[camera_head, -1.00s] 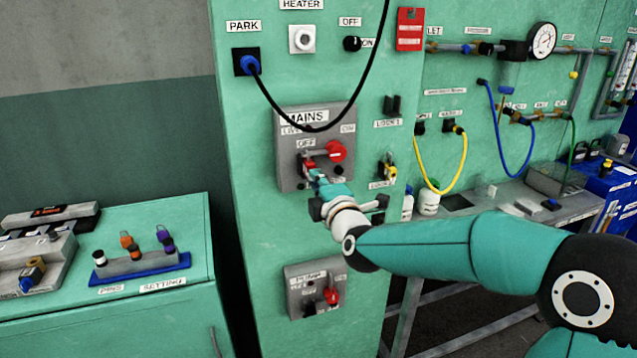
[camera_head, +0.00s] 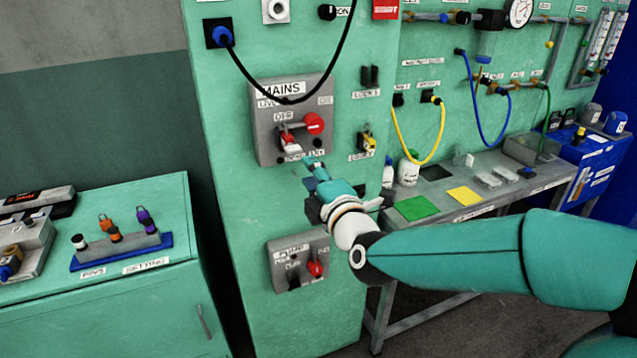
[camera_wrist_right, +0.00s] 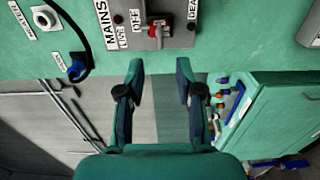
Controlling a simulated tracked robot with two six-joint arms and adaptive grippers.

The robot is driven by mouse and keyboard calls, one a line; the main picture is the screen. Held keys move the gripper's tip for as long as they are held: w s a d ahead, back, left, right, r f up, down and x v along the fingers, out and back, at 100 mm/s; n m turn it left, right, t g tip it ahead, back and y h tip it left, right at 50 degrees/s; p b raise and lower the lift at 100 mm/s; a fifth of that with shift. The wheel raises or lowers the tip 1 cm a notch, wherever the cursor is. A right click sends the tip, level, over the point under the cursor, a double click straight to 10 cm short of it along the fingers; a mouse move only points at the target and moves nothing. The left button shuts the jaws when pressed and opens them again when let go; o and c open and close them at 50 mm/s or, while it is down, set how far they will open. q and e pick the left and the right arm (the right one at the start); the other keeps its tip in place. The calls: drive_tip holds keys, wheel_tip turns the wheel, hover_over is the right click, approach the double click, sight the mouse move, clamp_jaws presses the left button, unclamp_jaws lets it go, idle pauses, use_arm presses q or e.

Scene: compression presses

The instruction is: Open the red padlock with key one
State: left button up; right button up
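The grey MAINS box (camera_head: 262,128) on the green panel has a red rotary handle (camera_head: 315,123). A small red and white thing, probably the red padlock (camera_head: 288,141), hangs at the box's lower left by the OFF label. It also shows in the right wrist view (camera_wrist_right: 158,29). My right gripper (camera_head: 311,166) is just below the box, apart from the padlock. In the right wrist view its two fingers (camera_wrist_right: 160,75) are spread with nothing between them. I cannot make out key one. My left gripper is not in view.
A yellow piece hangs on the LOCK 2 hook (camera_head: 367,140); the LOCK 1 hook (camera_head: 370,76) is above it. A black cable (camera_head: 262,90) droops across the MAINS box. A second switch box (camera_head: 281,254) is below. A green cabinet (camera_head: 120,300) stands left, a bench (camera_head: 480,205) right.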

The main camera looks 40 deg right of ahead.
drive_tip(key=shift+v, duration=1.6)
drive_tip(key=w+a+f+n+g+y, duration=0.1)
drive_tip(key=w+a+f+g, duration=0.1)
drive_tip(key=f, duration=0.8)
drive_tip(key=w+a+f+n+g+y, duration=0.1)
drive_tip(key=w+a+f+g+y, duration=0.15)
drive_tip(key=f, duration=0.85)
drive_tip(key=s+a+f+m+g+y, duration=0.1)
drive_tip(key=s+a+f+m+g, duration=0.2)
drive_tip(key=f, duration=0.5)
drive_tip(key=s+a+f+g+y, duration=0.15)
drive_tip(key=s+a+f, duration=0.25)
drive_tip(key=f, duration=0.5)
drive_tip(key=s+a+f+m+g+y, duration=0.1)
drive_tip(key=s+a+f+m+g, duration=0.3)
drive_tip(key=s+f+m, duration=0.2)
drive_tip(key=s+a+f+m+g+y, duration=0.1)
drive_tip(key=s+a+f+m+g, duration=0.3)
drive_tip(key=s+m, duration=0.6)
wheel_tip(320, 180, down, 2)
drive_tip(key=shift+s+a+f+m, duration=0.15)
drive_tip(key=shift+s+a+m, duration=0.15)
drive_tip(key=shift+s+a, duration=0.15)
